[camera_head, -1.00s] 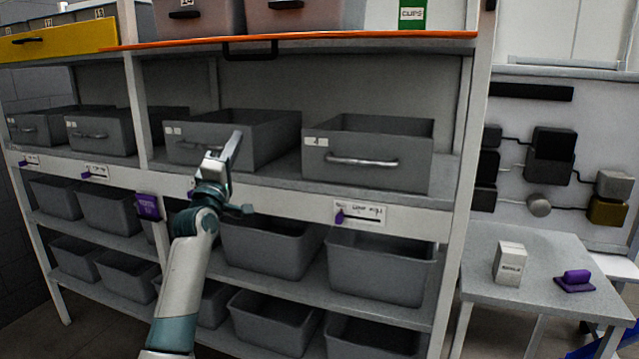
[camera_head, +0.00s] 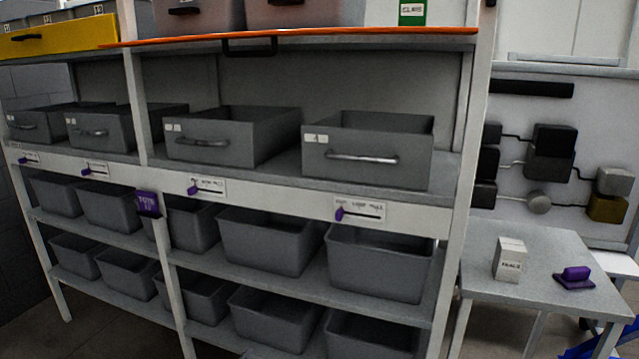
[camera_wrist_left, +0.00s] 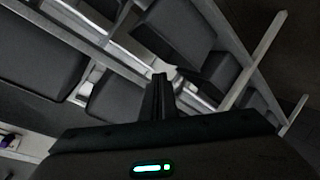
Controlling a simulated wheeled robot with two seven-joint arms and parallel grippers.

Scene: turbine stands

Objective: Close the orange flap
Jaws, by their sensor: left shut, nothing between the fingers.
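The orange flap (camera_head: 300,38) is at the top of the shelf's right bay. It is raised and seen nearly edge-on, as a thin orange strip. Its black handle (camera_head: 250,47) hangs below the strip. The bay under it is open, with two grey drawers in view. My left gripper is out of the head view. In the left wrist view, its fingers (camera_wrist_left: 159,84) are together with nothing between them, and grey bins show behind them. The flap cannot be made out in the wrist view. My right gripper is not in view.
A yellow flap (camera_head: 60,39) is at the upper left. Grey drawers (camera_head: 367,151) stand on the middle shelf, with purple sliders (camera_head: 340,214) on the rail below. Lower shelves hold grey bins. A side table (camera_head: 540,284) at right carries a white box (camera_head: 509,259) and a purple item.

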